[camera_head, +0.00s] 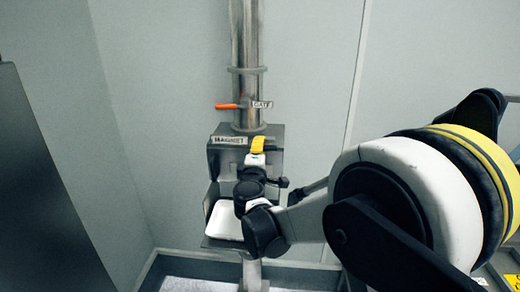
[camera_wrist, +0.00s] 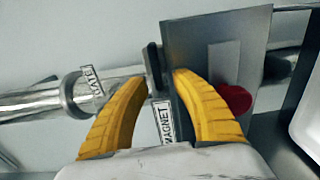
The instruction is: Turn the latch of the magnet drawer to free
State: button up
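The magnet housing (camera_head: 218,158) is a grey metal box under the vertical pipe, with a MAGNET label (camera_head: 229,140). My gripper (camera_head: 258,145) is in front of its upper part and hides much of its face. In the wrist view the gripper's two yellow fingers (camera_wrist: 159,77) are apart, with nothing seen held between them. The housing (camera_wrist: 190,50) is partly behind the right finger. A red rounded part (camera_wrist: 235,98) shows on it, just right of that finger. I cannot tell whether this is the latch or a knob, nor how the latch is turned.
Above the housing is the pipe (camera_head: 246,50) with an orange handle (camera_head: 228,106) beside a GATE label (camera_head: 262,105). A white tray (camera_head: 224,222) stands on the shelf below my gripper. A dark panel (camera_head: 40,200) is at the left. Open room lies between panel and housing.

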jog(key=s, duration=1.2)
jog(key=shift+a, duration=0.2)
jog(key=s+d+f+m+g+h, duration=0.1)
jog(key=s+d+m+g+h, duration=0.3)
jog(key=d, duration=0.7)
jog(key=s+d+f+m+g+y, duration=0.1)
jog(key=s+d+m+g, duration=0.35)
jog(key=d, duration=0.65)
jog(key=s+d+f+m+g+y, duration=0.1)
jog(key=s+f+m, duration=0.2)
jog(key=s, duration=0.6)
jog(key=s+d+f+m+g+y, duration=0.1)
jog(key=s+f+m+y, duration=0.1)
jog(key=s+m, duration=0.4)
jog(key=s, duration=0.3)
jog(key=shift+s+d+f+y, duration=0.25)
jog(key=shift+s+f+y, duration=0.05)
jog(key=shift+f, duration=0.1)
